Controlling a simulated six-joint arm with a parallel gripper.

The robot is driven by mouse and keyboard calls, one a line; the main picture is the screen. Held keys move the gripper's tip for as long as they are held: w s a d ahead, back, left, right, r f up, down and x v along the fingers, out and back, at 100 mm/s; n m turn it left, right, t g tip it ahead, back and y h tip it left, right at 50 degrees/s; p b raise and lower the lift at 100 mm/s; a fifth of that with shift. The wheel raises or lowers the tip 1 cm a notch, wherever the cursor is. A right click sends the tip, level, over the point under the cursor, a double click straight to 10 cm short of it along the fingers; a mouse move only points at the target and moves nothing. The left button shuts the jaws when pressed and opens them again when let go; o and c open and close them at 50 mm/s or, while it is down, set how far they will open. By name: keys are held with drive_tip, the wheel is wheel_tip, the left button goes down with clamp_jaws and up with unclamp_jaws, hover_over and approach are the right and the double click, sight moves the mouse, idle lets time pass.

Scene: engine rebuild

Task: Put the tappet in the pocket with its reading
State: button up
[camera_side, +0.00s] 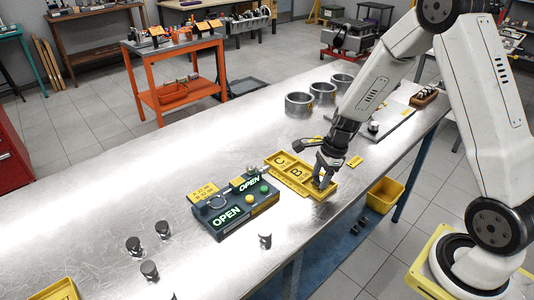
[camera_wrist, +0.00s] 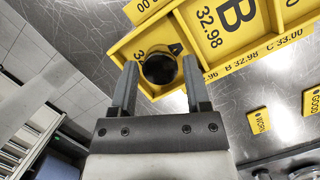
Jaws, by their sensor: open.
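The yellow tray (camera_side: 274,160) has pockets in a row; C and B are readable in the side view. In the wrist view, a dark round tappet (camera_wrist: 160,68) stands in the end pocket beside the B pocket (camera_wrist: 226,22). In the side view my gripper (camera_side: 321,181) is low over the tray's near right end.
A dark gauge box (camera_side: 236,211) with two OPEN displays stands left of the tray. Several other tappets (camera_side: 149,270) stand at the front left, one (camera_side: 265,240) before the box. Metal rings (camera_side: 299,104) stand behind. Small yellow tags (camera_wrist: 260,121) lie beside the tray.

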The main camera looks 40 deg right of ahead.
drive_tip(key=v, duration=1.1)
drive_tip(key=shift+r, duration=0.35)
drive_tip(key=shift+s, duration=0.1)
drive_tip(key=s+a+f+n+h, duration=0.1)
drive_tip(key=s+a+n, duration=0.3)
drive_tip(key=n, duration=0.7)
drive_tip(key=s+a+f+n+t+h, duration=0.1)
drive_tip(key=s+a+n, duration=0.4)
drive_tip(key=n, duration=0.7)
drive_tip(key=shift+a+f+h, duration=0.2)
drive_tip(key=shift+a+h, duration=0.2)
drive_tip(key=shift+a, duration=0.35)
drive_tip(key=shift+o, duration=0.3)
